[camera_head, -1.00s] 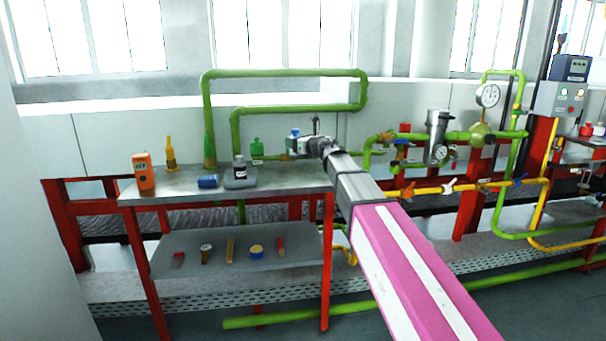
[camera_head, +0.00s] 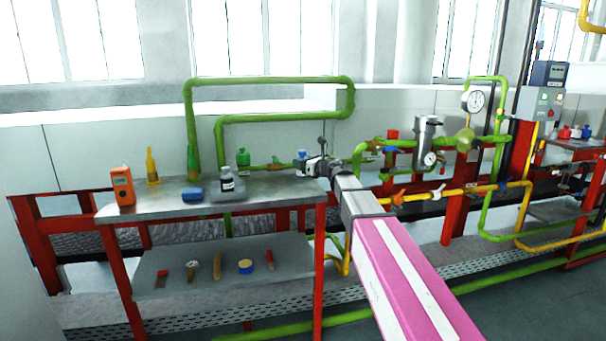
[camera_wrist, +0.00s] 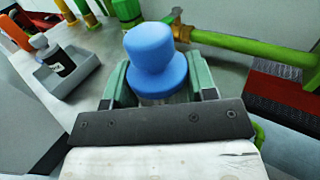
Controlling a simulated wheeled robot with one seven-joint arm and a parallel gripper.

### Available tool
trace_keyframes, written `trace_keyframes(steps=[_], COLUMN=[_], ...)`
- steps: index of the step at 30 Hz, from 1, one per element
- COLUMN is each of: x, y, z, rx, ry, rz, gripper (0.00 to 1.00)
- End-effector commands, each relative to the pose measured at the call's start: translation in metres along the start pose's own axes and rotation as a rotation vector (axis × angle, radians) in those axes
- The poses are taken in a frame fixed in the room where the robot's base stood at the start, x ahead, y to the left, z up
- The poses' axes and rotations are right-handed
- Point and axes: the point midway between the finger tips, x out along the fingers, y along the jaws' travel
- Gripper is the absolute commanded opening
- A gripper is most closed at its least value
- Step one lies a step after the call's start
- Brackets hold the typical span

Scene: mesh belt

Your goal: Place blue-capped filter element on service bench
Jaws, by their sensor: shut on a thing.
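The blue-capped filter element (camera_wrist: 156,58) is between the jaws of my gripper (camera_wrist: 160,88) in the wrist view; its blue cap faces the camera and its lower body is hidden. In the head view its blue cap (camera_head: 301,155) shows at the right end of the service bench (camera_head: 150,206). My gripper (camera_head: 308,168) is shut on it, over the bench's right part. I cannot tell whether the element touches the bench top.
Green pipes (camera_head: 270,80) rise behind. The bench's front right is clear.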

Motion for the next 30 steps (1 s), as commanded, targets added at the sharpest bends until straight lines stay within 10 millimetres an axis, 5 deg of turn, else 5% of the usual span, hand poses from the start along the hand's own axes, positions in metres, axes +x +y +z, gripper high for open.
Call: trace_keyframes(steps=[13, 24, 25, 27, 30], x=[-0.002, -0.002, -0.002, -0.002, -0.002], y=[-0.003, -0.003, -0.003, -0.003, -0.003], z=[-0.040, -0.044, -0.044, -0.044, -0.044], rx=[0.002, 0.001, 0.001, 0.000, 0.001], ry=[0.000, 0.000, 0.000, -0.001, 0.000], rz=[0.000, 0.000, 0.000, 0.000, 0.000], gripper=[0.26, 0.26, 0.55, 0.77, 0.77])
